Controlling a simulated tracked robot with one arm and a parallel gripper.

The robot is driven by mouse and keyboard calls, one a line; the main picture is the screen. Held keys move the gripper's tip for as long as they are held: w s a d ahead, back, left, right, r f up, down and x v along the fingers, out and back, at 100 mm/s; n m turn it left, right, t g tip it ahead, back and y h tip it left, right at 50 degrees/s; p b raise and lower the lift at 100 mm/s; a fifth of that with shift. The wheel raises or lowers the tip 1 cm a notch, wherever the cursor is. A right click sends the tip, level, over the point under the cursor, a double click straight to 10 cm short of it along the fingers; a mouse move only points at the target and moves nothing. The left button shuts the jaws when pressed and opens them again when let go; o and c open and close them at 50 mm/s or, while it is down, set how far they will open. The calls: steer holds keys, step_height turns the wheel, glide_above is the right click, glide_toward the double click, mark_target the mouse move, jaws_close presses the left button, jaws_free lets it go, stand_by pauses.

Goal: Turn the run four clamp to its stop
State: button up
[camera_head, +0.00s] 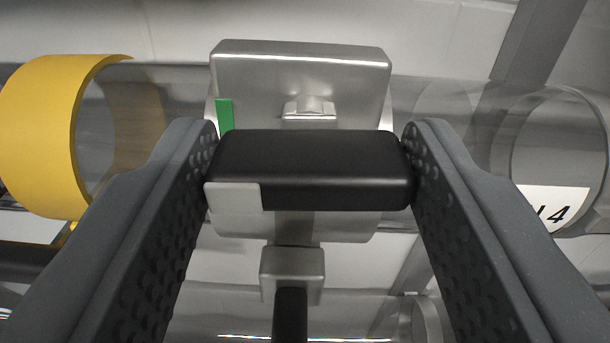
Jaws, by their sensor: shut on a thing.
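The run four clamp shows as a silver metal block (300,62) on a clear tube, with a black bar handle (335,168) in front of it. The handle lies level across the picture, with a pale grey patch on its lower left. My gripper (310,165) is shut on the handle, one finger against each end. A green mark (225,115) shows on the clamp at the left, just above the handle. A label (552,205) ending in 4 is on the tube at the right. The handle hides the middle of the clamp.
The clear tube (430,105) runs left to right behind the clamp. A yellow ring (40,135) is around it at the left. Below the handle are a small silver block (292,272) and a black rod (290,315). A grey post (535,40) stands behind at the upper right.

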steer(key=n, duration=0.4)
steer(key=shift+a+f+n+b, duration=0.1)
steer(key=shift+n+b, duration=0.25)
steer(key=shift+n, duration=0.05)
steer(key=n+b, duration=0.1)
steer(key=n, duration=0.3)
steer(key=shift+f, duration=0.1)
steer(key=n+b, duration=0.2)
steer(key=n, duration=0.2)
steer(key=shift+a+f+n, duration=0.1)
steer(key=shift+a+n, duration=0.05)
steer(key=shift+n, duration=0.25)
steer(key=shift+f+n+b, duration=0.1)
steer(key=shift+n+b, duration=0.6)
steer(key=shift+n, duration=1.1)
steer(key=o, duration=1)
